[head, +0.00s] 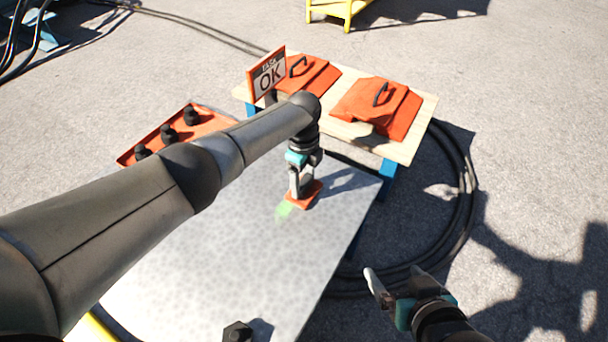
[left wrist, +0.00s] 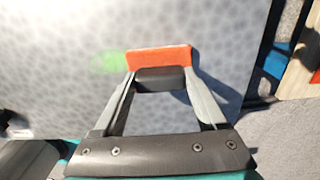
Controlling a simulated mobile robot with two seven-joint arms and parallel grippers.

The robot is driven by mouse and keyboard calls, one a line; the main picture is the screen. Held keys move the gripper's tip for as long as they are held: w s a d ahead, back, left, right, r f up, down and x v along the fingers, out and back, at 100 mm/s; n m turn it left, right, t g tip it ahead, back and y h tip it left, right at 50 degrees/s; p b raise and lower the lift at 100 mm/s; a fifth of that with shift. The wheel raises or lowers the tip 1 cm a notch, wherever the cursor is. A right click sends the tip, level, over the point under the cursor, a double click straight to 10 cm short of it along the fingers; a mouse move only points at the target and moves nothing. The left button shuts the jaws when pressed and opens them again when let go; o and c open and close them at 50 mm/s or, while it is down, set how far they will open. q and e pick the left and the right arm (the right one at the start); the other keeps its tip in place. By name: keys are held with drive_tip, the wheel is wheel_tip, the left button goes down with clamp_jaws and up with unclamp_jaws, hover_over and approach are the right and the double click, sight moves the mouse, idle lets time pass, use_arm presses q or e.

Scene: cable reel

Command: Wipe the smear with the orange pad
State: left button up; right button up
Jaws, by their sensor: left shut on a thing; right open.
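The orange pad (head: 304,194) is low at the grey speckled table top (head: 230,270), near its far right part. My left gripper (head: 300,185) is shut on the pad's dark grip from above. In the left wrist view the orange pad (left wrist: 160,58) shows between the fingertips. The green smear (head: 284,209) is faint and lies just left of the pad. It also shows in the left wrist view (left wrist: 108,62), beside the pad's left edge; any part under the pad is hidden. My right gripper (head: 385,285) is open and empty, off the table's right edge.
An orange tray (head: 205,118) with several black knobs sits at the table's far left. A black nut-like piece (head: 237,331) is at the near edge. Behind stands a wooden bench (head: 345,133) with two orange lids (head: 378,108) and an OK sign (head: 267,74). Black cable (head: 468,190) coils on the ground.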

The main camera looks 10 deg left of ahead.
use_arm(q)
drive_tip(key=shift+s+a+r+p, duration=0.1)
drive_tip(key=shift+s+a+p, duration=0.15)
drive_tip(key=shift+s+p, duration=0.55)
drive_tip(key=shift+s+a+p, duration=0.2)
drive_tip(key=shift+s+p, duration=0.25)
drive_tip(key=shift+p, duration=0.6)
drive_tip(key=shift+s+a+f+p, duration=0.15)
drive_tip(key=shift+s+f+p, duration=0.05)
drive_tip(key=shift+s+p, duration=0.2)
drive_tip(key=shift+s+a+p, duration=0.3)
drive_tip(key=shift+s+p, duration=0.5)
drive_tip(key=shift+p, duration=0.25)
drive_tip(key=shift+s+a+p, duration=0.25)
drive_tip(key=shift+s+p, duration=0.4)
drive_tip(key=shift+p, duration=0.15)
drive_tip(key=shift+s+a+f+p, duration=0.15)
drive_tip(key=shift+s+a+p, duration=0.1)
drive_tip(key=shift+s+p, duration=0.4)
drive_tip(key=shift+s+a+r+p, duration=0.1)
drive_tip(key=shift+s+a+p, duration=0.1)
drive_tip(key=shift+s+p, duration=0.35)
drive_tip(key=shift+s+a+r+p, duration=0.1)
drive_tip(key=shift+s+a+p, duration=0.05)
drive_tip(key=shift+s+p, duration=0.35)
drive_tip(key=shift+s+a+p, duration=0.3)
drive_tip(key=shift+s+p, duration=0.35)
drive_tip(key=shift+p, duration=0.15)
